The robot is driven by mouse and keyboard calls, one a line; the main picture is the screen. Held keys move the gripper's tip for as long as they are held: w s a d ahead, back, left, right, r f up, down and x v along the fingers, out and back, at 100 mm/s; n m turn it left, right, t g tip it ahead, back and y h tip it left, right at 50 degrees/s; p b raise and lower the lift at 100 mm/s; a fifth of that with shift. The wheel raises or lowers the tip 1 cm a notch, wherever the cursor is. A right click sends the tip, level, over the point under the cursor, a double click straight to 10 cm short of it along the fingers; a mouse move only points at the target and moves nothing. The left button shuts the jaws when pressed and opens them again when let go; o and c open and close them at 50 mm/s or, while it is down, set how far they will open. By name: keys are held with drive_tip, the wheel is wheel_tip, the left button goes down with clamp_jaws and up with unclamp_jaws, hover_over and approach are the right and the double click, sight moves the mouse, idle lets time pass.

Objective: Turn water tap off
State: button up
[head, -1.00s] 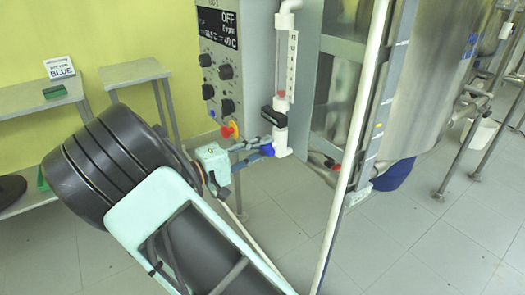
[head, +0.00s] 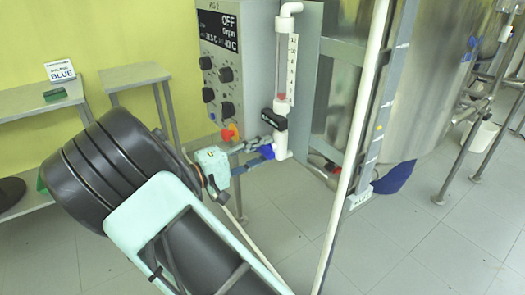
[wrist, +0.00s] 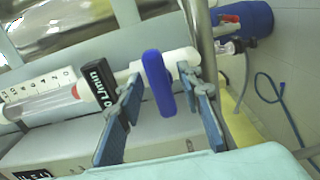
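The water tap's blue handle (wrist: 158,82) sits on a white pipe below the flow meter in the wrist view. In the head view the blue handle (head: 266,151) shows small at the foot of the meter. My gripper (wrist: 160,100) is open, one blue-padded finger on each side of the handle, with gaps visible between fingers and handle. In the head view my gripper (head: 255,152) reaches right to the tap, and its fingers partly hide the handle's surroundings.
The flow meter (head: 282,70) stands above the tap, with a black block on it. A control panel (head: 223,70) with black knobs and a red-yellow button is close above my gripper. A steel vessel (head: 430,80) stands at right. Side tables (head: 140,75) are at left.

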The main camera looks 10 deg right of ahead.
drive_tip(key=v, duration=1.2)
